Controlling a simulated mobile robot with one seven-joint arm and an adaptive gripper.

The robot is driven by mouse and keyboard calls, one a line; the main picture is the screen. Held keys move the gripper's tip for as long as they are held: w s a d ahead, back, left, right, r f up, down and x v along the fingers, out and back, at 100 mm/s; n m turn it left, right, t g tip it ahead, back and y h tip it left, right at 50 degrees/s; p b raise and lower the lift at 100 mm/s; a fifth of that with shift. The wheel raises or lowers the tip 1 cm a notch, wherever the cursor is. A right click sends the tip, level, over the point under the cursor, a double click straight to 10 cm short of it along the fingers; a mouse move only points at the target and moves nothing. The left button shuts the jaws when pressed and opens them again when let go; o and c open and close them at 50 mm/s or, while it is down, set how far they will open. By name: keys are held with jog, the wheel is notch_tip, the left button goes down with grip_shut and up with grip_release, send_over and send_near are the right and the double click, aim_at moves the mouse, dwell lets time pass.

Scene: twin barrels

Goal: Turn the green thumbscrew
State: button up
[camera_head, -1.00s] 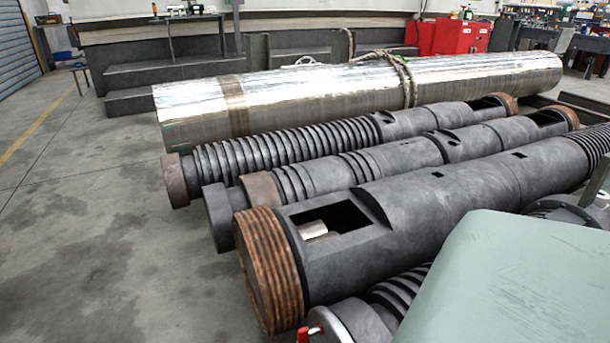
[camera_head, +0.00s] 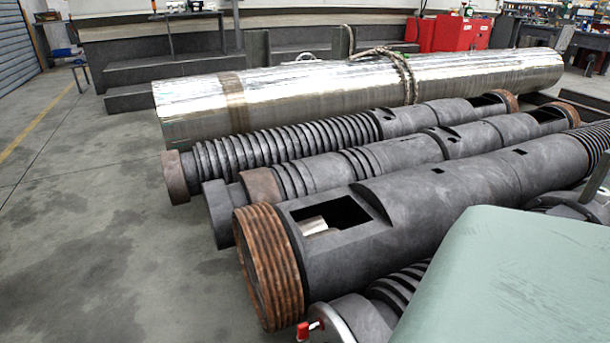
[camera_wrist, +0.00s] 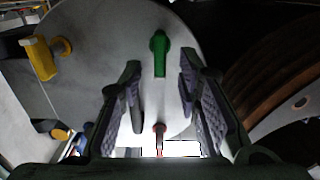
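The green thumbscrew (camera_wrist: 159,55) stands out from a pale grey round plate (camera_wrist: 115,28) in the wrist view. Its handle runs roughly up and down the picture. My gripper (camera_wrist: 160,68) is open, with one dark ridged finger to the left and one to the right of the thumbscrew's lower end. I see gaps between the fingers and the thumbscrew; their depth relative to it is hard to tell. Neither my gripper nor the green thumbscrew can be made out in the head view.
A yellow thumbscrew (camera_wrist: 42,57), a red one (camera_wrist: 160,130) and a partly hidden blue one (camera_wrist: 85,140) surround the green one. A rusty ribbed barrel end (camera_wrist: 285,65) is at the right. A red handle (camera_head: 308,328) and several dark barrels (camera_head: 440,195) show in the head view.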

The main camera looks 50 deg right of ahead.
jog(key=shift+x, duration=2.4)
jog(key=shift+c, duration=0.3)
grip_shut()
